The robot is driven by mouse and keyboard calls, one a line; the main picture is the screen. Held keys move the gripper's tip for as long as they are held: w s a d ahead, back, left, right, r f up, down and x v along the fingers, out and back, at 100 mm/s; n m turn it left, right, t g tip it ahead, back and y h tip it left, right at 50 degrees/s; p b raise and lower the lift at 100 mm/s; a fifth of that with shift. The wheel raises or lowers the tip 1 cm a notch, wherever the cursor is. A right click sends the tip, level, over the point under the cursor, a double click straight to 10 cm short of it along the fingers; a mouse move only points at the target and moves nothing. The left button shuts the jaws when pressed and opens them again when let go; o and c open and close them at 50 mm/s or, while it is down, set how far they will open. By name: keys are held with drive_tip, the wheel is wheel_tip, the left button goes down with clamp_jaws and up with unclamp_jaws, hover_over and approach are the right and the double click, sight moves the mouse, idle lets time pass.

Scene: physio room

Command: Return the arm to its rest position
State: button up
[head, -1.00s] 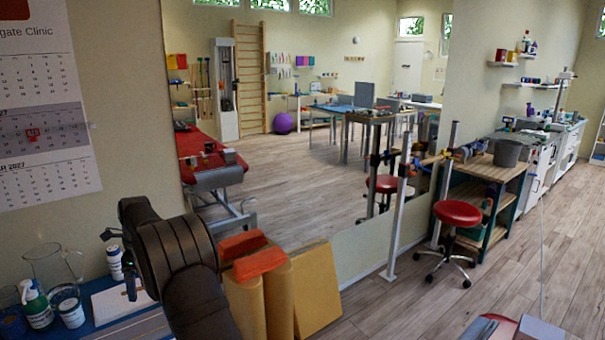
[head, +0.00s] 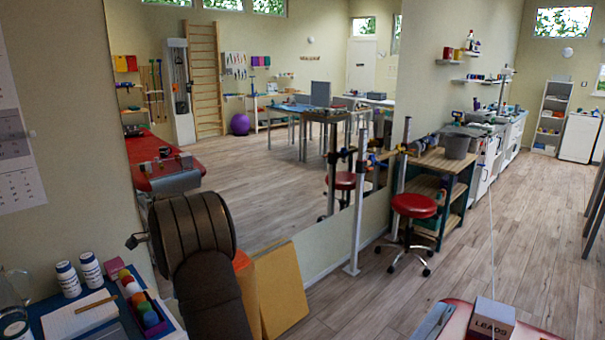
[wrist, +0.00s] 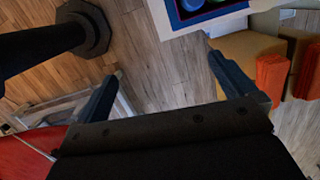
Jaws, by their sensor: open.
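My arm (head: 205,255) rises from the bottom of the head view, left of centre, in front of the wall and mirror. Its thick dark links hide most of my gripper there; a small dark part shows at their left. In the wrist view my gripper (wrist: 160,88) has its two fingers wide apart with nothing between them. Bare wood floor shows below and between the fingers.
A blue-topped surface (head: 48,300) at lower left bears bottles, a notepad and a tray of coloured balls (head: 147,312). Yellow foam blocks (head: 282,290) stand right of my arm. A box marked LEADS (head: 491,322) sits at lower right. Floor between is clear.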

drive_tip(key=shift+n, duration=0.5)
drive_tip(key=d, duration=0.4)
drive_tip(key=shift+w+d, duration=0.2)
drive_tip(key=shift+w, duration=0.2)
